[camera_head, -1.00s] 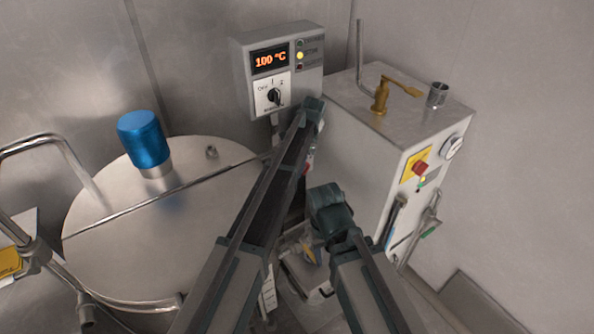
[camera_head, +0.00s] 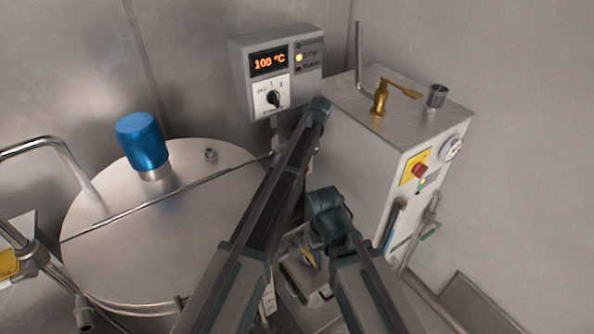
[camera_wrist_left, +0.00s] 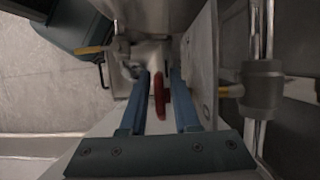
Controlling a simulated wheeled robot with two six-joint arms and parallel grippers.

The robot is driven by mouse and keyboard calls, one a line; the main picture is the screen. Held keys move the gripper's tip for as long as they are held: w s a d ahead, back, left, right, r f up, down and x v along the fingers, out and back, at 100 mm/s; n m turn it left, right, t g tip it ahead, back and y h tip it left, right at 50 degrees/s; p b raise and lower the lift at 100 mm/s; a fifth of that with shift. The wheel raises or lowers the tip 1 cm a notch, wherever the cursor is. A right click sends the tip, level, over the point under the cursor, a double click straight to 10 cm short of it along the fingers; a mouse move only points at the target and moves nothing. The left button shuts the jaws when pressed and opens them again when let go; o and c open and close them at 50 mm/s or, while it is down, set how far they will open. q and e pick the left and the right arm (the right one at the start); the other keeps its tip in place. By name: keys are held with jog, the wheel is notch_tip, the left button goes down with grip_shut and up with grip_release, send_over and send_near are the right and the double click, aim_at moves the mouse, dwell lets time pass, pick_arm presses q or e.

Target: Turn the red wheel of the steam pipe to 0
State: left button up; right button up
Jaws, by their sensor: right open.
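The red wheel (camera_wrist_left: 160,96) shows edge-on in the left wrist view, between the two blue fingers of my left gripper (camera_wrist_left: 160,78). The fingers stand apart on either side of it; whether they touch it is unclear. In the head view my left arm reaches up to just below the control box, and its hand and most of the wheel are hidden. My right gripper (camera_head: 328,215) is low in the middle of the head view, open, its fingertips not clearly visible. No scale or 0 mark is readable.
The control box (camera_head: 275,75) reads 100 °C. A round steel lid (camera_head: 150,235) with a blue cap (camera_head: 142,140) is at left. The steel cabinet (camera_head: 350,150), with a brass valve (camera_head: 380,100) and a gauge (camera_head: 452,148), stands close right of my arms.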

pick_arm(q)
jog(key=p+v, duration=1.2)
jog(key=v, duration=0.1)
jog(key=shift+r, duration=0.25)
jog(key=shift+w+d, duration=0.1)
